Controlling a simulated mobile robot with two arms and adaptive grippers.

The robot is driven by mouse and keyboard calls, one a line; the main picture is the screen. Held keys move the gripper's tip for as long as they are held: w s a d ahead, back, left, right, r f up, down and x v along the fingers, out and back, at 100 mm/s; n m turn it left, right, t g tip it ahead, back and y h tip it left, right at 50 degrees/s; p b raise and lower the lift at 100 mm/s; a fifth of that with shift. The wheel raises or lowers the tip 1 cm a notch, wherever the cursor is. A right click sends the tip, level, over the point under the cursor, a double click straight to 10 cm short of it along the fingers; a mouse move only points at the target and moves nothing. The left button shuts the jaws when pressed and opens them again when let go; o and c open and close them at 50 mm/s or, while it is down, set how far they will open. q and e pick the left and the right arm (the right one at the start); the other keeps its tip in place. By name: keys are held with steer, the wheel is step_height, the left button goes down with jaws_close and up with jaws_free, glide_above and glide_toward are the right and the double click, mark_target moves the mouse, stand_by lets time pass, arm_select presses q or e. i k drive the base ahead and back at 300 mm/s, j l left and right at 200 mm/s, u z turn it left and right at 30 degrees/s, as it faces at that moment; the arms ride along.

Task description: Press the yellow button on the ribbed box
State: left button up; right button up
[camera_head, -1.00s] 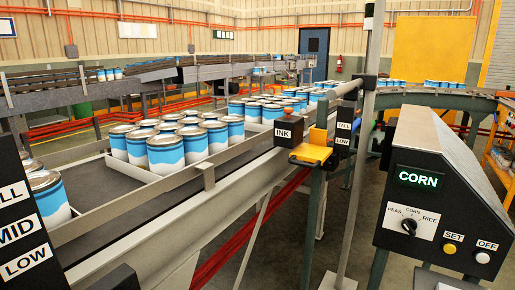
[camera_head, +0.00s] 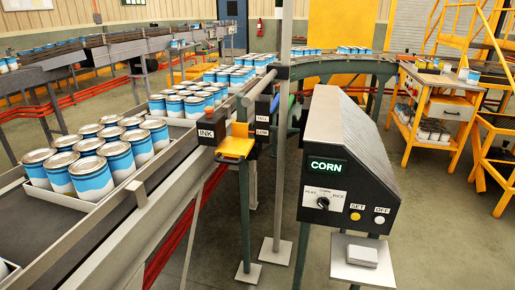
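The ribbed box (camera_head: 350,165) is a dark, slanted control box with a ribbed grey top, on legs right of the conveyor. Its front has a lit green CORN display (camera_head: 326,167) and a dial (camera_head: 323,202) on a white plate, its pointer toward CORN as far as I can tell. The yellow button (camera_head: 355,216) sits low on the front under the SET label. A white button (camera_head: 379,220) under OFF is to its right. Neither of my grippers shows in the view.
A conveyor (camera_head: 100,238) with trays of blue-and-white cans (camera_head: 92,178) runs along the left. A yellow holder (camera_head: 236,147) and a post (camera_head: 282,130) stand left of the box. A small grey shelf (camera_head: 350,272) is below it. Floor at right is open before a yellow cart (camera_head: 428,137).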

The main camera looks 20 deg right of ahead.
mark_target(355, 216)
steer(key=z, duration=1.3)
